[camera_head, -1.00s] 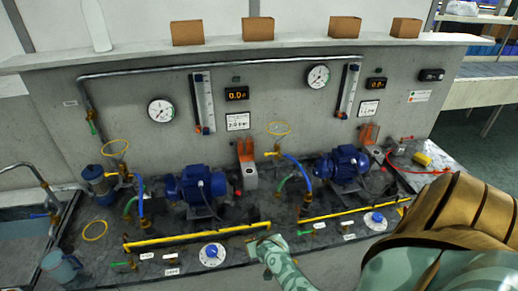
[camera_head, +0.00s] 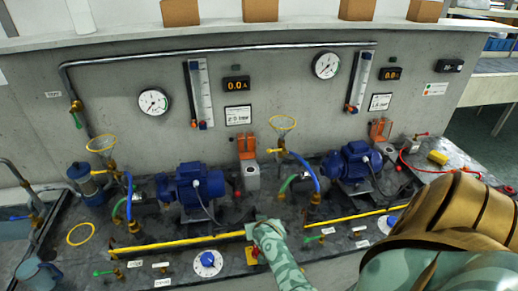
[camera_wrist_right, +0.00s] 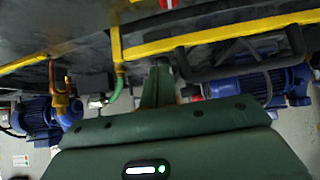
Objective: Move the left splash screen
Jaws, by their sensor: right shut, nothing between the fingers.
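The left splash screen shows as a long yellow rail (camera_head: 180,240) along the bench front, before the left blue pump. In the right wrist view a yellow bar (camera_wrist_right: 225,35) crosses the top, with a dark handle-like bar beside it; I cannot tell which screen this is. My right gripper (camera_head: 252,230) is at the right end of the left rail and hides that end. In the wrist view its fingers (camera_wrist_right: 158,88) are together, with nothing between them. Whether they touch the rail cannot be told. My left gripper is not in view.
A second yellow rail (camera_head: 345,216) lies to the right. Blue pumps (camera_head: 190,186) (camera_head: 352,161) stand behind the rails. A white round dial (camera_head: 208,264) sits in front of the left rail. Yellow valve rings and hoses stand around the pumps. A blue-grey mug (camera_head: 38,274) is at left.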

